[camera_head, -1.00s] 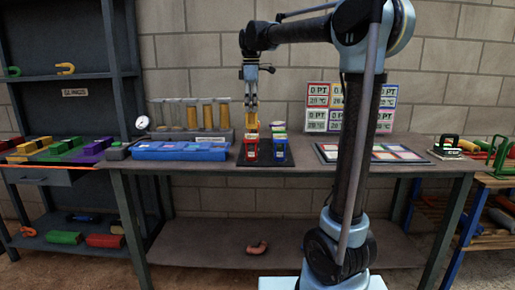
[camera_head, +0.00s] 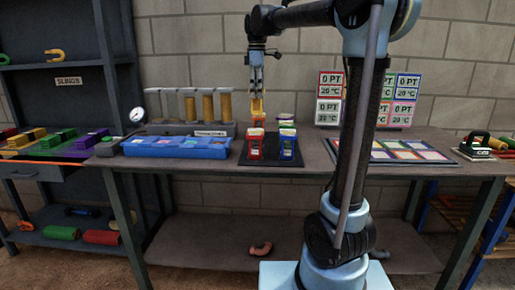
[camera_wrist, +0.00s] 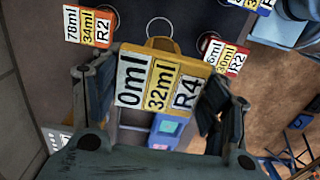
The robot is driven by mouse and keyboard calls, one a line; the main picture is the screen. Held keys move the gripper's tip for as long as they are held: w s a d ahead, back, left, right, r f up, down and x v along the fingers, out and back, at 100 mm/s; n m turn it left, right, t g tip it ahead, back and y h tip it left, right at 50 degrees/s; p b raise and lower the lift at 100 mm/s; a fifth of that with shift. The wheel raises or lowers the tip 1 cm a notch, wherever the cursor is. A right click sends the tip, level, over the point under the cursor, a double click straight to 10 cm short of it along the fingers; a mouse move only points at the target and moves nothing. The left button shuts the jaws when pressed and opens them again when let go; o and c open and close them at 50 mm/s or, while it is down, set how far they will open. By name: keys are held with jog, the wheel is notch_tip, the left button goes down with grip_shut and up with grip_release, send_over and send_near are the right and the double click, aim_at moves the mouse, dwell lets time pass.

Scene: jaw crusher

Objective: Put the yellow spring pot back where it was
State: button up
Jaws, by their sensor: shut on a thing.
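The yellow spring pot (camera_wrist: 165,62) is held between the fingers of my gripper (camera_wrist: 152,92), with its label reading 0ml, 32ml and R4 in the wrist view. In the head view my gripper (camera_head: 257,82) points down with the yellow pot (camera_head: 258,108) at its tips, just behind and above the red pot (camera_head: 254,148). A blue pot (camera_head: 289,150) stands to the right of the red one, both on a black mat (camera_head: 242,161).
A blue tray (camera_head: 175,149) and a rack of yellow-filled tubes (camera_head: 208,107) are to the left. A board of coloured cards (camera_head: 395,152) lies to the right, with display panels (camera_head: 328,98) behind. My arm crosses the head view.

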notch_tip(320, 180, down, 14)
jog(key=shift+w+d+r, duration=0.1)
dwell(0.6)
jog(key=o, duration=1.3)
notch_tip(320, 180, up, 12)
